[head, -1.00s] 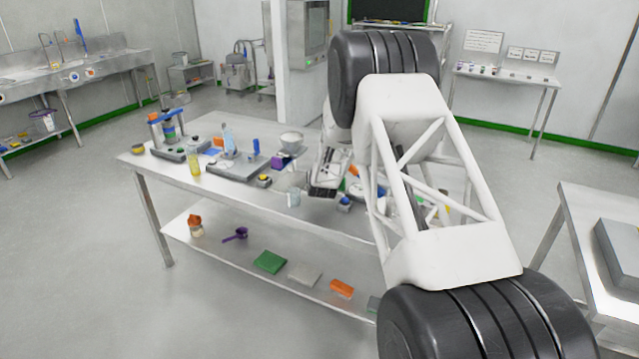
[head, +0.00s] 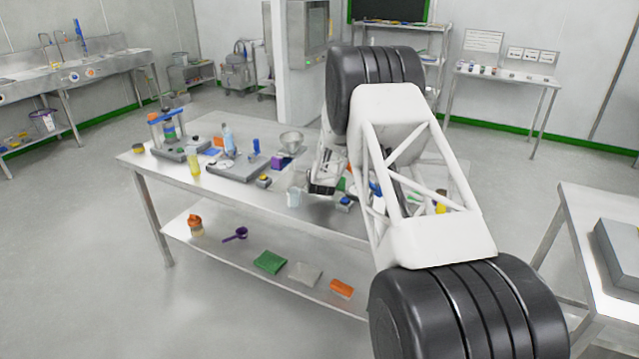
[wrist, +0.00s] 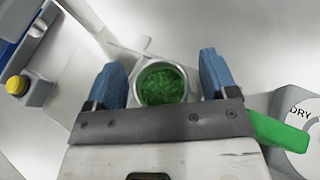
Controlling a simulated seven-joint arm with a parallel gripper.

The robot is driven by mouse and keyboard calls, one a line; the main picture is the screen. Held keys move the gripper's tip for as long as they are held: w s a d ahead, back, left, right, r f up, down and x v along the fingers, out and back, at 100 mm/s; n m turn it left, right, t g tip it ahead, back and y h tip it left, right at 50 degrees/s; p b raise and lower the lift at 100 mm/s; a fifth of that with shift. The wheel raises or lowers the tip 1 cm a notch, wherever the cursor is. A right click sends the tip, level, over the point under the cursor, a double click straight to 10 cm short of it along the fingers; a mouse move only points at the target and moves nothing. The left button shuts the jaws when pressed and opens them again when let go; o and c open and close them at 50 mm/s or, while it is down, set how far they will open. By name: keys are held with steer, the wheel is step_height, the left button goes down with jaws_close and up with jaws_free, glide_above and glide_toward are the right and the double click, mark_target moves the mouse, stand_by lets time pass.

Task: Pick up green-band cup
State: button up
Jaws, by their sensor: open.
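In the wrist view a round pale-rimmed cup (wrist: 162,84) filled with green granules stands between my two blue fingers, seen from above. My gripper (wrist: 161,66) is open around it, with a gap on each side. The cup's outer wall is mostly hidden, so I cannot see a band. In the head view my gripper (head: 322,187) is low over the front part of the steel table (head: 215,195). A small whitish cup (head: 294,197) stands just left of it there; I cannot tell if it is the same cup.
A grey-blue box with a yellow button (wrist: 17,85) is at left.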

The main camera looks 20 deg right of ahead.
steer(key=c, duration=1)
steer(key=shift+c, duration=0.2)
steer(key=shift+r, duration=0.1)
steer(key=shift+r, duration=1.45)
steer(key=shift+s+r, duration=0.15)
steer(key=shift+r, duration=0.1)
steer(key=s+a+r, duration=0.1)
steer(key=s+a, duration=0.2)
steer(key=s, duration=1.2)
steer(key=shift+s+r, duration=0.2)
steer(key=shift+d, duration=0.1)
